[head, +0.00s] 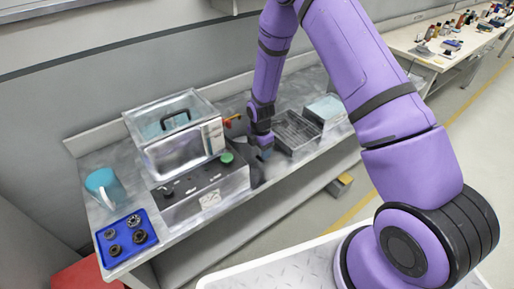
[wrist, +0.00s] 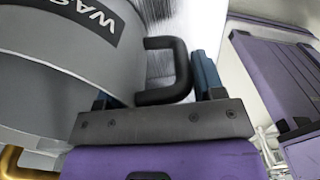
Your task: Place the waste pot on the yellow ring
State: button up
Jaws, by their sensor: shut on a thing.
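In the wrist view the waste pot (wrist: 50,70) is a large grey round vessel with a black label reading "WAS" and a black loop handle (wrist: 165,70). My gripper (wrist: 155,85) has its blue-tipped fingers on either side of this handle and is shut on it. In the head view my gripper (head: 265,153) is over the bench between the control box and the wire basket; the pot cannot be made out clearly there. No yellow ring is clearly seen. A gold curved piece (wrist: 12,160) shows at the wrist view's lower left; I cannot tell what it is.
A clear-lidded metal bath (head: 180,155) and a control box with a green button (head: 205,192) stand left of my gripper. A wire basket (head: 295,133) is to its right. A cyan cup (head: 103,187) and blue parts tray (head: 127,240) are at the bench's left end.

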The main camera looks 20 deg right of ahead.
jog(key=o, duration=1.2)
jog(key=shift+f, duration=0.1)
jog(key=s+d+r+m+t, duration=0.1)
jog(key=s+r+m, duration=0.1)
jog(key=r, duration=1.1)
jog(key=s+d+r+m, duration=0.1)
jog(key=r+m, duration=0.2)
jog(key=r, duration=1)
jog(key=s+d+r+m+t, duration=0.1)
jog(key=s+r+m, duration=0.25)
jog(key=r, duration=0.35)
jog(key=s+d+r+m+t, duration=0.1)
jog(key=s+d+r+m, duration=0.1)
jog(key=s+r, duration=0.35)
jog(key=shift+s+d+r+m+t, duration=0.35)
jog(key=shift+s+r+m, duration=1.4)
jog(key=shift+s, duration=1.75)
jog(key=shift+s+d+r+m+t, duration=0.4)
jog(key=shift+s+r+m, duration=1.4)
jog(key=shift+s, duration=1.75)
jog(key=shift+s+d+r+m+t, duration=0.35)
jog(key=shift+s+r+m, duration=1.4)
jog(key=shift+s, duration=1.75)
